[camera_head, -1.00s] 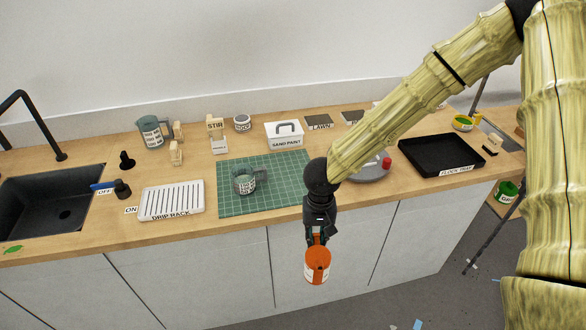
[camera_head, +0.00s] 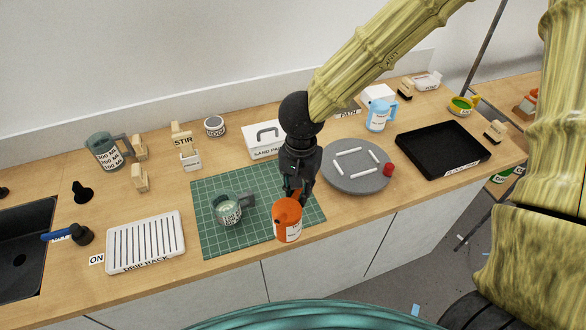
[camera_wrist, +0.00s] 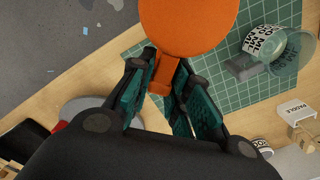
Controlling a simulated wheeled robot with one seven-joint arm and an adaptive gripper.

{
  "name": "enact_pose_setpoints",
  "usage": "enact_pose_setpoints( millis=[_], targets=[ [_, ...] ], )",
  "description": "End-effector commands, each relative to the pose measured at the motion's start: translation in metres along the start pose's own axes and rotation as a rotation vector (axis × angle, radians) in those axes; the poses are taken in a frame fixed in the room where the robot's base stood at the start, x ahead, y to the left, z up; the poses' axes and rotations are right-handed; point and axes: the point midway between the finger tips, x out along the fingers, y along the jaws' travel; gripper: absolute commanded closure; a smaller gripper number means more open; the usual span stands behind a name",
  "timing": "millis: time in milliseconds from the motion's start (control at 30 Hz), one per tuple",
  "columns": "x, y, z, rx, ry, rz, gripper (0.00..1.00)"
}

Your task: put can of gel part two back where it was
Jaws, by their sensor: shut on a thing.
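An orange can (camera_head: 287,221) with a white label is held by its handle in my gripper (camera_head: 295,190). In the wrist view the can's round orange top (camera_wrist: 188,22) fills the upper middle, and my gripper (camera_wrist: 160,82) is shut on the orange handle. In the head view the can shows at the front right part of the green cutting mat (camera_head: 222,245). I cannot tell whether it touches the mat or hangs above it. The label's words are too small to read.
A measuring cup (camera_head: 228,208) stands on the mat, left of the can. A grey turntable (camera_head: 352,182) with white bars and a red knob lies to the right. A black floor tray (camera_head: 440,150) is further right, and a drip rack (camera_head: 146,243) is at left.

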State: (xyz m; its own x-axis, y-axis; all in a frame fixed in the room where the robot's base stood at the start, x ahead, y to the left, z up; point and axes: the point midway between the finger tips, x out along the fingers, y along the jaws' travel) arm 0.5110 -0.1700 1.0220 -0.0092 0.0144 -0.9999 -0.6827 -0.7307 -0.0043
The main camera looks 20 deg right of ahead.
Motion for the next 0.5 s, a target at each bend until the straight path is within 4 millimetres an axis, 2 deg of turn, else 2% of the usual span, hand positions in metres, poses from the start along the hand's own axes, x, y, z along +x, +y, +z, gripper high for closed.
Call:
enact_pose_setpoints(
  millis=[100,500],
  targets=[
    [-0.001,-0.011,-0.023,0.003,0.000,0.000,1.00],
    [0.005,-0.044,-0.094,0.000,0.001,0.000,1.00]
  ],
)
